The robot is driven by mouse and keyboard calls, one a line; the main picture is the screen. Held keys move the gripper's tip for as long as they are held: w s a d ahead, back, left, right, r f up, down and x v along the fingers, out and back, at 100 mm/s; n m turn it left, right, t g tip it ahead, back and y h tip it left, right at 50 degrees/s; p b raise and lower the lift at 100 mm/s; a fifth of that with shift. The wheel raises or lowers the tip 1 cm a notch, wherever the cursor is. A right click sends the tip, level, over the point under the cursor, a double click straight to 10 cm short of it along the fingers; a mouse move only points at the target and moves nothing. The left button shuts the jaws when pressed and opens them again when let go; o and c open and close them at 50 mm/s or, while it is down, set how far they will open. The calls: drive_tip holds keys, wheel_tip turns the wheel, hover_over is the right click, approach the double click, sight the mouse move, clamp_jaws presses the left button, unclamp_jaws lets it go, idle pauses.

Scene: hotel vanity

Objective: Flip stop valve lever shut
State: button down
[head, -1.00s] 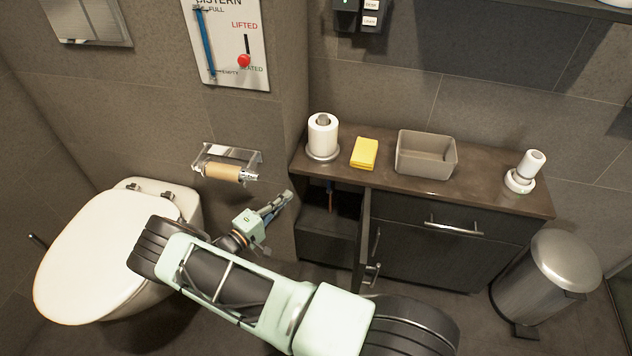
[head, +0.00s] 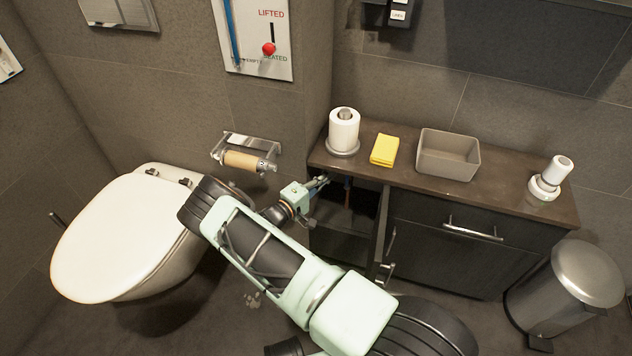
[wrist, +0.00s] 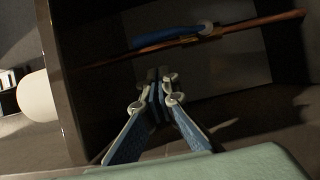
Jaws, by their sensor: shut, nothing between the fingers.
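The stop valve's blue lever (wrist: 172,36) shows in the wrist view, lying nearly along a thin copper pipe (wrist: 255,24) inside the open cabinet. Its pivot end is at the right, on the pipe. My gripper (wrist: 160,78) is shut and empty, its tips just below the lever and pipe in the picture; a small gap shows between them. In the head view my gripper (head: 324,181) is at the cabinet opening, left of the copper pipe (head: 347,196). The lever is too small to make out clearly there.
The cabinet door (head: 380,240) stands open to the right of my gripper. The countertop (head: 500,196) overhangs the opening, with a paper roll (head: 344,130), yellow cloth (head: 384,150) and bin (head: 448,154) on it. The toilet (head: 130,235) is at left.

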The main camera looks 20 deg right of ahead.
sight(347, 180)
drive_tip(key=shift+s+d, duration=0.9)
drive_tip(key=shift+s, duration=0.1)
